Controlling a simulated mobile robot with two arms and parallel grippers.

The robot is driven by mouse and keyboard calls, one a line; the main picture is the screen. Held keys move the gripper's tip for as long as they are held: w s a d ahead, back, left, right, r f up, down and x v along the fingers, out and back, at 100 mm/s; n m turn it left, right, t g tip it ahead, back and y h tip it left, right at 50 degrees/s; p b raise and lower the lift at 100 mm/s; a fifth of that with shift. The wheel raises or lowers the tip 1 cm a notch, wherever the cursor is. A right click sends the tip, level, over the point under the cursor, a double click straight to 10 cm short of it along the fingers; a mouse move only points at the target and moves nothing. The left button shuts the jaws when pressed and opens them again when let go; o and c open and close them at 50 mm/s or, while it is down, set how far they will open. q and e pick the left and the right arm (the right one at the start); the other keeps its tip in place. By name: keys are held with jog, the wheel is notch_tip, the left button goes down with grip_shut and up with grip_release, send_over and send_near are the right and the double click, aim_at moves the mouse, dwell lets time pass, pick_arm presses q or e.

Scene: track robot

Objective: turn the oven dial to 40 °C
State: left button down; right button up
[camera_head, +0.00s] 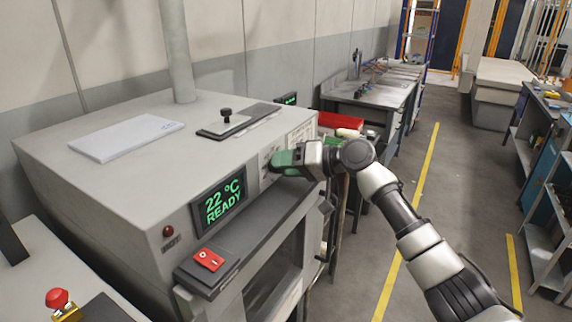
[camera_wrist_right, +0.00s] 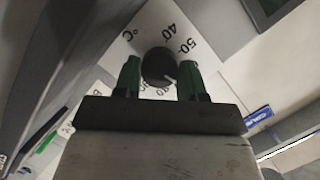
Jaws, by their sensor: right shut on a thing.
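The oven dial (camera_wrist_right: 156,66) is a dark round knob on a white scale plate in the right wrist view. The plate's figures 40 and 50 show above it; some lower figures are partly hidden by my gripper. The knob's white pointer line slants to the lower right, away from the 40. My right gripper (camera_wrist_right: 158,78) has its green fingers on either side of the knob, shut on it. In the head view my right gripper (camera_head: 281,160) is at the oven's front panel, covering the dial. The oven (camera_head: 130,190) has a display (camera_head: 219,200) reading "22 °C READY".
A red switch (camera_head: 208,259) sits on a ledge below the display, and a red emergency button (camera_head: 57,299) is at the lower left. A flat white pad (camera_head: 126,137) lies on the oven top. A grey workbench (camera_head: 375,92) stands behind; the aisle floor at right is clear.

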jog(key=shift+f, duration=0.1)
jog(key=shift+s+n+t+h+b, duration=0.1)
jog(key=shift+n+t+h+b, duration=0.4)
jog(key=shift+n+b, duration=0.7)
jog(key=n+b, duration=0.1)
jog(key=n, duration=0.1)
jog(key=n+t+h+b, duration=0.1)
jog(key=n, duration=0.1)
jog(key=shift+s+a+t+h, duration=0.1)
jog(key=shift+t+h, duration=0.2)
jog(key=n+t+h+b, duration=0.1)
jog(key=n+t, duration=0.1)
jog(key=n, duration=0.2)
jog(key=shift+s+a, duration=0.1)
jog(key=shift+s, duration=0.05)
jog(key=n+t, duration=0.1)
jog(key=n, duration=0.1)
jog(key=n+t+b, duration=0.1)
jog(key=n, duration=0.2)
jog(key=shift+s+a+f+h, duration=0.1)
jog(key=shift+h, duration=0.2)
jog(key=shift+t, duration=0.3)
jog(key=o, duration=0.9)
